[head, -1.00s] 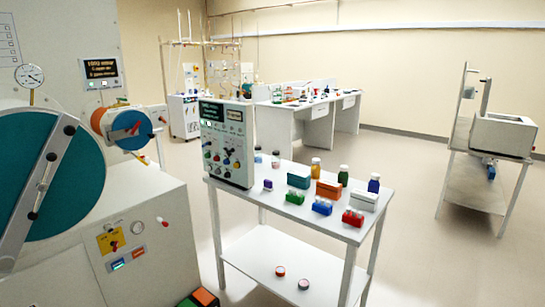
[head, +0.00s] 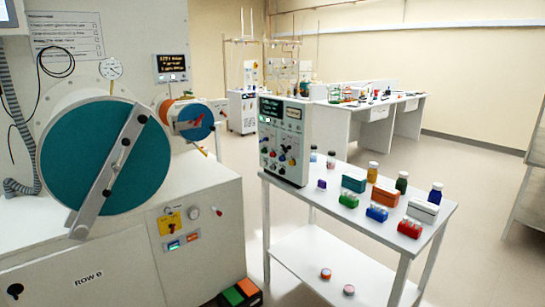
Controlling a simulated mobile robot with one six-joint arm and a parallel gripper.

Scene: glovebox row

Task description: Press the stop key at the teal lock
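The teal lock (head: 85,165) is the large round teal door at the left, with a grey bar latched across it at a slant. My gripper is not in view.
A smaller lock with a blue door (head: 195,122) and orange rim is behind. Green and orange pedals (head: 240,292) stand on the floor by the cabinet. A white cart (head: 318,205) with a control box (head: 285,140), bottles and small boxes is at the right.

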